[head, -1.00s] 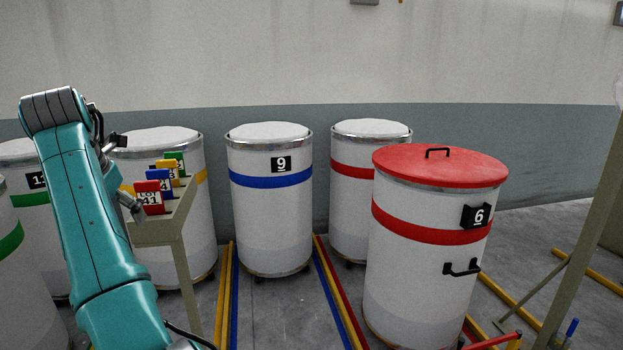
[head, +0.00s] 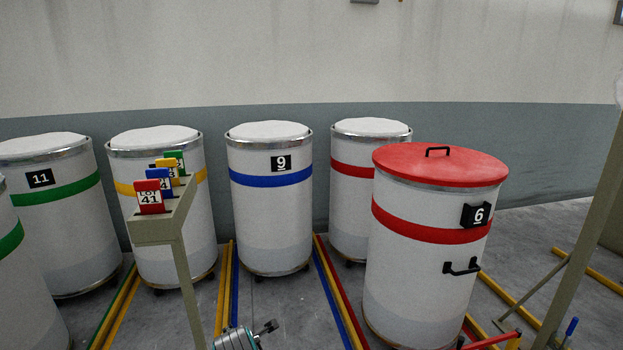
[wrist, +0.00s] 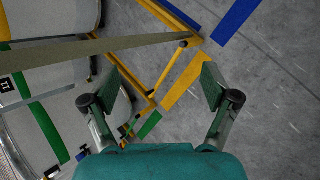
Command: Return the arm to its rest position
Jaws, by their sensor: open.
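My gripper (wrist: 160,92) shows in the wrist view with its two fingers spread apart and nothing between them. It hangs over the grey floor, with yellow, blue and green floor lines beneath it. In the head view only a small part of my arm shows at the bottom edge, left of centre; the fingers are not clearly visible there.
A stand (head: 178,225) with coloured lot cards (head: 150,197) is at left. Several white drums stand behind, including drum 9 (head: 270,215) and drum 11 (head: 60,235). Drum 6 (head: 415,275), with a red lid (head: 440,166), is at right. Floor shows between the drums.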

